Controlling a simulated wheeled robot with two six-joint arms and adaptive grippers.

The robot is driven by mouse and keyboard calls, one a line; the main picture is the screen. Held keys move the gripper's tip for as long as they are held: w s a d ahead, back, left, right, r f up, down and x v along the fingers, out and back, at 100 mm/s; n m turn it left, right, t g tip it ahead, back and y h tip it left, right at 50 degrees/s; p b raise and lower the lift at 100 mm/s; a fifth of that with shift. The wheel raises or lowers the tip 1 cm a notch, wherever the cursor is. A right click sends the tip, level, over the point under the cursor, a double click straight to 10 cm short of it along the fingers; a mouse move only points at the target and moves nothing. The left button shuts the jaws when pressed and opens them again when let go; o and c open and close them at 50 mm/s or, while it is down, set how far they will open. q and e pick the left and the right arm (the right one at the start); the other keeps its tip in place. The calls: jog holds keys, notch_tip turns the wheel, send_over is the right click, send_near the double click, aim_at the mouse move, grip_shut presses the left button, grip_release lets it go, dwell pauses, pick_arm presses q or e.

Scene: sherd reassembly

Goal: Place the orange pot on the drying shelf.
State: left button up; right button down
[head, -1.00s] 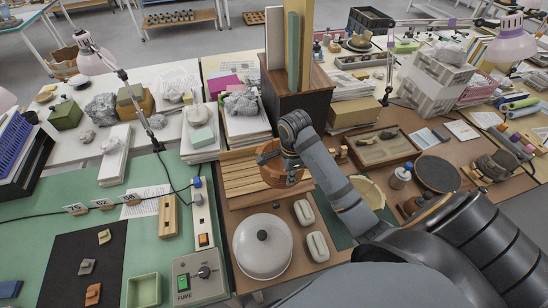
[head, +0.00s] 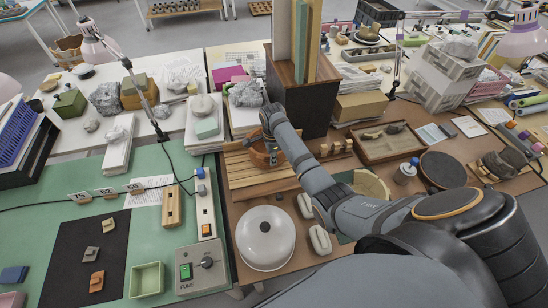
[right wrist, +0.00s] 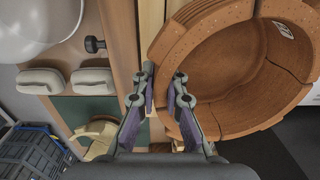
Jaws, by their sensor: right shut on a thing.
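The orange pot (head: 262,159) is at the far end of my right arm in the head view, over the slatted wooden drying shelf (head: 241,172). The arm partly covers it. In the right wrist view the pot (right wrist: 228,85) looks open and hollow, with seams between its sherds and a small white label inside. My right gripper (right wrist: 165,82) is shut on the pot's wall, one finger on each side of the rim. I cannot tell whether the pot's base touches the slats. My left gripper is not in view.
A dark wooden cabinet (head: 301,104) with upright boards stands just behind the shelf. A white domed lid (head: 264,240) and two pale blocks are in front. A stack of papers (head: 207,136) is at the left, a sand tray (head: 388,143) at the right.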

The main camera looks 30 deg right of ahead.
jog(key=shift+w+f, duration=0.1)
jog(key=shift+f, duration=1.35)
jog(key=c, duration=1.4)
grip_release()
jog(key=shift+s+f, duration=0.1)
jog(key=shift+s, duration=0.1)
notch_tip(320, 180, up, 12)
jog(key=shift+s+a+r+b, duration=0.1)
jog(key=shift+s+b, duration=0.05)
jog(key=shift+b, duration=0.45)
